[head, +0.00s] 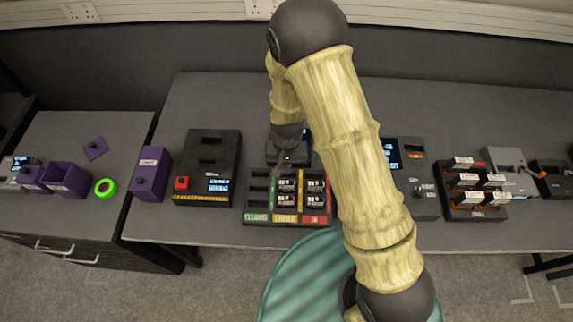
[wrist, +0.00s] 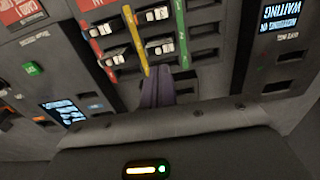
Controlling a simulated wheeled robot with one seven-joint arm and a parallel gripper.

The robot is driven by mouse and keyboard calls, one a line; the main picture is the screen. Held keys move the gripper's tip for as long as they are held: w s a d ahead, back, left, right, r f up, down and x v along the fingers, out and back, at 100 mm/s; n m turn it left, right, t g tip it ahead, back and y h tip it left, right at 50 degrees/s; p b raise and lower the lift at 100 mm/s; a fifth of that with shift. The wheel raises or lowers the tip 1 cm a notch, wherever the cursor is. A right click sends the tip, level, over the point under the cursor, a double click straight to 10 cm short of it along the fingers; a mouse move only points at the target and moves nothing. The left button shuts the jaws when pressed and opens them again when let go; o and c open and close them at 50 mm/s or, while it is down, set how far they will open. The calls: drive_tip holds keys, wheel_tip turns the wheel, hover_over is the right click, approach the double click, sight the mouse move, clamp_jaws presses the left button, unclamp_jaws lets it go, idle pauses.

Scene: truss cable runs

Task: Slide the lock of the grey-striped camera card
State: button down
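Several small dark cards with white labels sit in the slotted tray (head: 258,212), whose columns are marked green, yellow and red. They include a lower right card (head: 314,202) and a lower left card (head: 286,202). In the wrist view a card (wrist: 160,45) lies nearest my fingers, with another card (wrist: 110,59) across the yellow strip. I cannot tell which card has grey stripes, and the locks are too small to read. My gripper (wrist: 158,88) is above the tray's far edge, its two dark fingers close together with no card visible between them. It appears shut and empty.
Left of the tray stands a dark box (head: 207,150) with a red button and screen. Further left are purple bins (head: 66,178) and a green ring (head: 105,188). Right of my arm, a rack (head: 475,212) holds several white-labelled pieces. The table behind is mostly clear.

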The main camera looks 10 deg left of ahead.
sight(287, 182)
drive_tip(key=shift+f+b, duration=1.9)
drive_tip(key=shift+f, duration=0.9)
drive_tip(key=shift+f+b, duration=0.45)
drive_tip(key=shift+f, duration=0.15)
idle(0.4)
drive_tip(key=shift+r, duration=0.15)
idle(0.3)
drive_tip(key=shift+a, duration=0.4)
idle(0.4)
idle(0.6)
drive_tip(key=shift+p, duration=0.3)
drive_tip(key=shift+a, duration=0.2)
idle(0.5)
drive_tip(key=shift+f, duration=0.35)
idle(1.0)
